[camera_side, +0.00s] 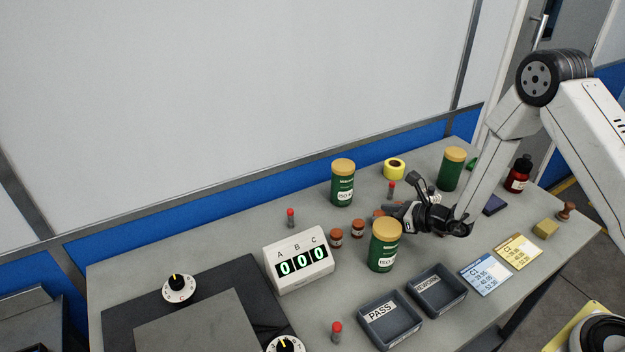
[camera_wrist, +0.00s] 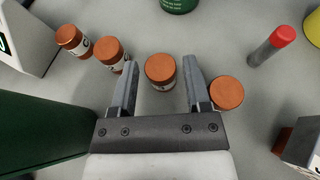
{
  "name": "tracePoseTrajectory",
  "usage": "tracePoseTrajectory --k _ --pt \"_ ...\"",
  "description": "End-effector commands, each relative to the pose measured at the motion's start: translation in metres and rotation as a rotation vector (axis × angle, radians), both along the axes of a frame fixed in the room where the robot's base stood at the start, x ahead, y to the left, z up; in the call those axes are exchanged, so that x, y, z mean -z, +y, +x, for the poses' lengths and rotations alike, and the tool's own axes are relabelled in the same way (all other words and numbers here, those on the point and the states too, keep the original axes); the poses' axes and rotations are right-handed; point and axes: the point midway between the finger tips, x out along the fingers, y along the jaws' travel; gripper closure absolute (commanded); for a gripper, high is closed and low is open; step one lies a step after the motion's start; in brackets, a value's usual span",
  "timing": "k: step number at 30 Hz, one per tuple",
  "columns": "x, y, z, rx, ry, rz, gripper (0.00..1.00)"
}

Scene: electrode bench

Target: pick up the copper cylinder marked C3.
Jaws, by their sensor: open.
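Several copper-topped cylinders with pale labels stand on the grey bench; in the wrist view one (camera_wrist: 160,72) stands between the fingertips of my gripper (camera_wrist: 160,64). My gripper is open, with a visible gap on each side of that cylinder. Another cylinder (camera_wrist: 227,93) is close outside the right finger. Two more stand to the left, one (camera_wrist: 110,53) near the left finger and one (camera_wrist: 73,40) farther out. I cannot read which is C3. In the side view my gripper (camera_side: 392,210) is low over the bench, partly hiding the cylinders there.
A green jar (camera_side: 384,246) stands close in front of my gripper, and others (camera_side: 342,183) (camera_side: 452,169) stand behind. A red-capped tube (camera_wrist: 268,46) is to the right in the wrist view. The counter box (camera_side: 298,261), PASS tray (camera_side: 389,320) and second tray (camera_side: 437,290) are nearby.

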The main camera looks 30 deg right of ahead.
Motion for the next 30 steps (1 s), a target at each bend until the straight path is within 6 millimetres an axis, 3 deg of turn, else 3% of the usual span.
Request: tracePoseTrajectory --k 18,19,24,25,30 --pt "0.0026 0.003 0.0058 0.0 0.0 0.001 0.39" --pt "0.0026 0.003 0.0058 0.0 0.0 0.001 0.42" --pt "0.0026 0.0029 0.0057 0.0 0.0 0.001 0.96" --pt "0.0026 0.0029 0.0057 0.0 0.0 0.001 1.0" --pt "0.0019 0.0028 0.0062 0.0 -0.002 0.001 1.0"
